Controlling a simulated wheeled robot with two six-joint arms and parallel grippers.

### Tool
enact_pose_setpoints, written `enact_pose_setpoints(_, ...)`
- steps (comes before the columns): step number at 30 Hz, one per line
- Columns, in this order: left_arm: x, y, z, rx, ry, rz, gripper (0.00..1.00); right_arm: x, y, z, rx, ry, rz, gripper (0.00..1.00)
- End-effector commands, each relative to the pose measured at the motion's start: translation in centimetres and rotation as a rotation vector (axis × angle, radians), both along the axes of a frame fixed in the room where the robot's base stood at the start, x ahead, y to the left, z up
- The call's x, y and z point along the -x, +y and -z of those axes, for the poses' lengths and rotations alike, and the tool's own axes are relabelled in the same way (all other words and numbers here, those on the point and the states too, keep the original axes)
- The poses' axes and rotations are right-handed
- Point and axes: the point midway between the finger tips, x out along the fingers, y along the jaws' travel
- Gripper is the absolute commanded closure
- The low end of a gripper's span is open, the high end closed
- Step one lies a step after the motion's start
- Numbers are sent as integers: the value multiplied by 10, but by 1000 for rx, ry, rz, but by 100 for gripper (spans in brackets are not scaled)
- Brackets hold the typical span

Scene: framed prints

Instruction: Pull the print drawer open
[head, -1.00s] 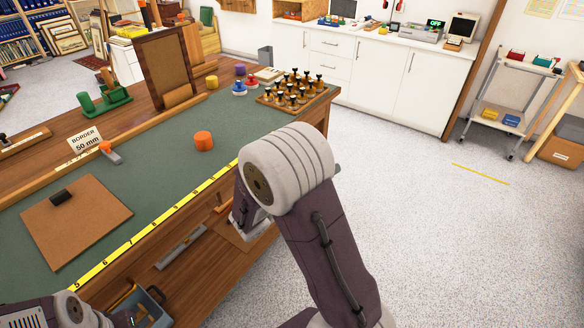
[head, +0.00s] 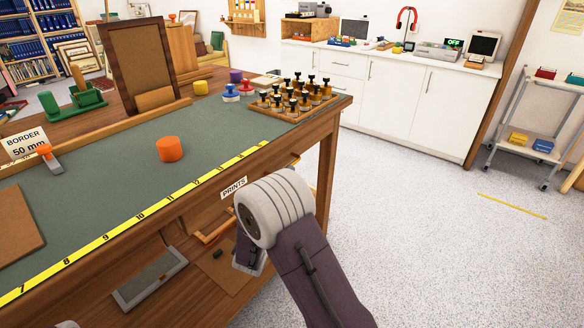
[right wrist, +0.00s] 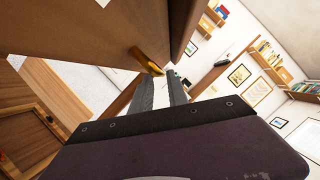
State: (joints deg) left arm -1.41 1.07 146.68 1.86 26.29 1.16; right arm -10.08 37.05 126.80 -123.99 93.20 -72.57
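The print drawer's front (head: 262,172) is in the bench's side, with a white PRINTS label (head: 234,187) on it. It looks flush with the bench. A brass handle (head: 294,161) shows at its right part. In the right wrist view the brass handle (right wrist: 148,60) stands out from a brown wooden front (right wrist: 85,35). My right gripper (right wrist: 167,76) points at it, its fingertips close to the handle's near end. A pale gap shows between its fingers; I cannot tell whether they touch the handle. In the head view my right wrist hides this gripper. My left gripper is out of view.
A grey tray (head: 150,278) lies below. Open floor (head: 400,210) is to the right.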

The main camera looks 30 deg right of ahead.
Motion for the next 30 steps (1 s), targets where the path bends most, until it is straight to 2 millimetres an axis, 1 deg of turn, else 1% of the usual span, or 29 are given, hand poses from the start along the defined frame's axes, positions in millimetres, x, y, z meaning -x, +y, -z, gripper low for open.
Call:
enact_pose_setpoints(1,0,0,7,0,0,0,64,-6,-9,0,-1,-6,5,80)
enact_pose_setpoints(3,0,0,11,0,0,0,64,-15,-19,-2,-1,-5,4,80)
enact_pose_setpoints(6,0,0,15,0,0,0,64,-25,-29,-6,-1,-2,2,80)
enact_pose_setpoints(9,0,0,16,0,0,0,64,-31,-34,-9,0,0,1,80)
enact_pose_setpoints(17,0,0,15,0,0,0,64,-32,-36,-11,1,0,-1,80)
enact_pose_setpoints(19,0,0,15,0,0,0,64,-32,-36,-10,0,0,0,97)
enact_pose_setpoints(20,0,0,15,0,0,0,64,-32,-36,-10,0,0,0,100)
enact_pose_setpoints(30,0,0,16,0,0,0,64,-32,-36,-10,0,1,0,100)
